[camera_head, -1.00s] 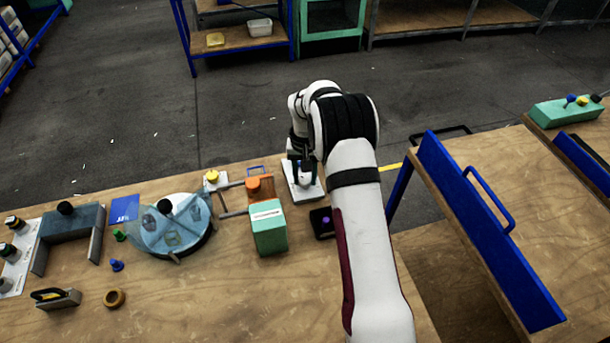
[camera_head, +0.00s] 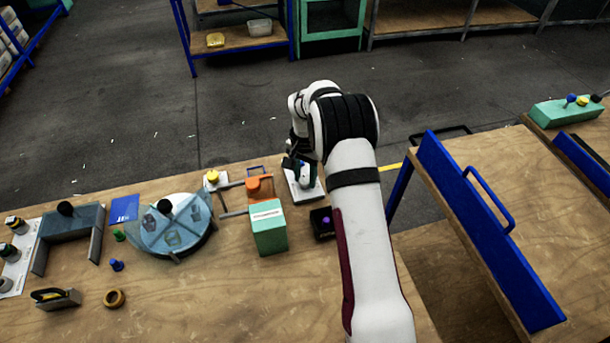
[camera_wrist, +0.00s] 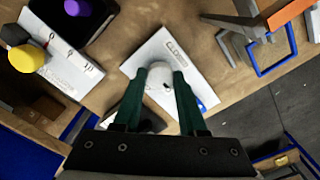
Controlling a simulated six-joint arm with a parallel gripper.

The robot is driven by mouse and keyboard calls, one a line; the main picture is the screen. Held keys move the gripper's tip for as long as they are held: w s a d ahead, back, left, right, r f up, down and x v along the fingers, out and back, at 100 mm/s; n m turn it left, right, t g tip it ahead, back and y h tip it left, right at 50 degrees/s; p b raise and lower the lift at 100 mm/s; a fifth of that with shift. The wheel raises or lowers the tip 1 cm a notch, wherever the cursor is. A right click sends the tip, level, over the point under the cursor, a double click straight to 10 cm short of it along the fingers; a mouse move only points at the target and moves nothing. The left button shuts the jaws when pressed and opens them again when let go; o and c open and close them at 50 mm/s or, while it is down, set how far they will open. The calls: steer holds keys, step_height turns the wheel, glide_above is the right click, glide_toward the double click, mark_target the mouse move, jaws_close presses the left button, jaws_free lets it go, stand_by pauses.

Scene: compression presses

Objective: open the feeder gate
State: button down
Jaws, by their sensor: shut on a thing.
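My gripper (camera_wrist: 158,82) has its dark green fingers on both sides of a white rounded knob (camera_wrist: 160,78), shut on it. The knob stands on a white plate (camera_wrist: 192,58) with partly covered lettering and a blue mark. In the head view the plate (camera_head: 312,194) lies near the bench's far edge, and my gripper (camera_head: 296,163) is over it, partly hidden by my arm. No part is readably labelled as the feeder gate. I cannot tell whether the knob is its control.
Left of the plate are an orange block (camera_head: 259,189) with a blue wire frame and a green box (camera_head: 268,230). A black box with a purple button (camera_head: 324,222) sits in front. A round clear-covered dish (camera_head: 170,236) stands further left. A blue-fronted bench (camera_head: 490,225) is at right.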

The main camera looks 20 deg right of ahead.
mark_target(305, 180)
steer(key=shift+c, duration=2.3)
jaws_free()
step_height(305, 180, up, 16)
steer(key=s+a+r+n, duration=0.1)
steer(key=s+a+r, duration=0.2)
steer(key=s+r, duration=0.5)
steer(key=s+a+f+n+y, duration=0.1)
steer(key=s+a+f, duration=0.1)
steer(key=s, duration=1.2)
steer(key=s+a+f+n, duration=0.1)
steer(key=s+a+f, duration=0.2)
steer(key=s, duration=1.1)
steer(key=shift+s+a+f+n+y, duration=0.2)
steer(key=shift+s+n+y, duration=0.1)
steer(key=shift+s+y, duration=0.1)
